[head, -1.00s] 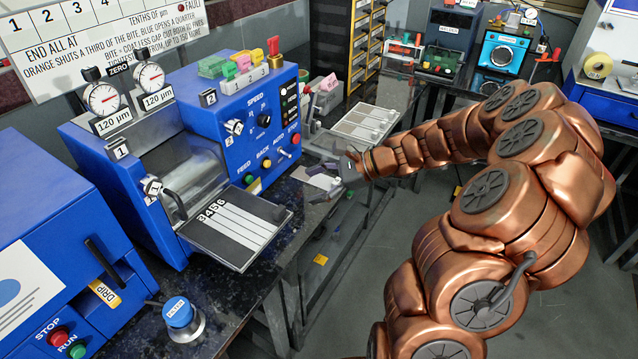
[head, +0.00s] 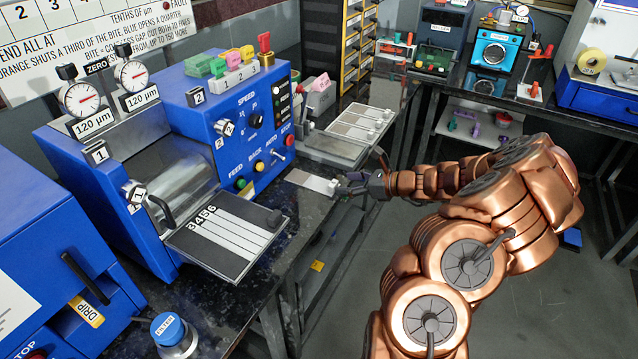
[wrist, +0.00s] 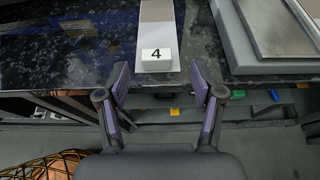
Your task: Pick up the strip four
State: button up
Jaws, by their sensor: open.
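Strip four is a flat grey strip (head: 308,181) lying on the dark speckled bench, to the right of the blue machine in the head view. It also shows in the wrist view (wrist: 157,13), with a white block marked 4 (wrist: 156,56) at its near end, by the bench edge. My gripper (wrist: 159,72) is open, its two purple-padded fingers on either side of the block's near end, with gaps on both sides. In the head view my gripper (head: 352,185) is just right of the strip's block. Whether the fingers are level with the block is hard to tell.
The blue machine (head: 211,122) has an extended tray (head: 173,244) with pale strip-like lanes marked 3 to 6. A grey flat unit (wrist: 267,65) stands right of the strip. A rack (head: 338,130) with pale strips lies behind. Open floor lies beyond the bench edge.

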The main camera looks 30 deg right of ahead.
aim_at(334, 183)
jog(key=shift+a+x, duration=0.2)
jog(key=shift+x, duration=1.95)
jog(key=shift+s, duration=0.1)
jog(key=c, duration=1)
jog(key=shift+r, duration=0.2)
